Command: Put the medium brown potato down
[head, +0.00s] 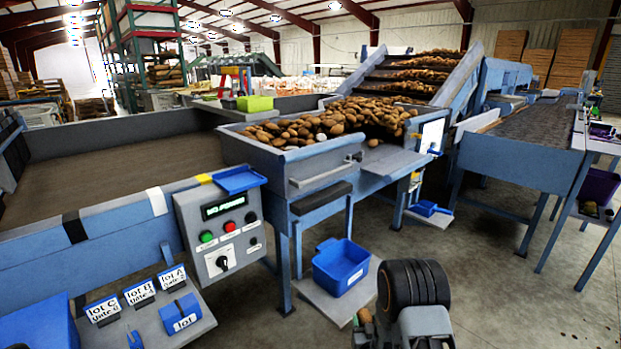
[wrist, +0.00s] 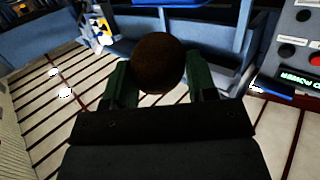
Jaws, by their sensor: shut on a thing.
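My gripper (wrist: 158,78) is shut on a round brown potato (wrist: 158,60). In the wrist view the potato sits between the two green fingers, with its upper part standing clear of them. In the head view a small brown patch of the potato (head: 364,315) shows at the bottom, left of my dark wrist. Most of it and the fingers are hidden or cut off there. It is held in the air, apart from any surface that I can see.
The sorting bin (head: 294,156) is heaped with potatoes. A blue tub (head: 341,275) stands on a low shelf left of my gripper. A control panel (head: 222,230), lot signs (head: 140,291) and a small blue tray (head: 240,179) are at left. Open floor lies to the right.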

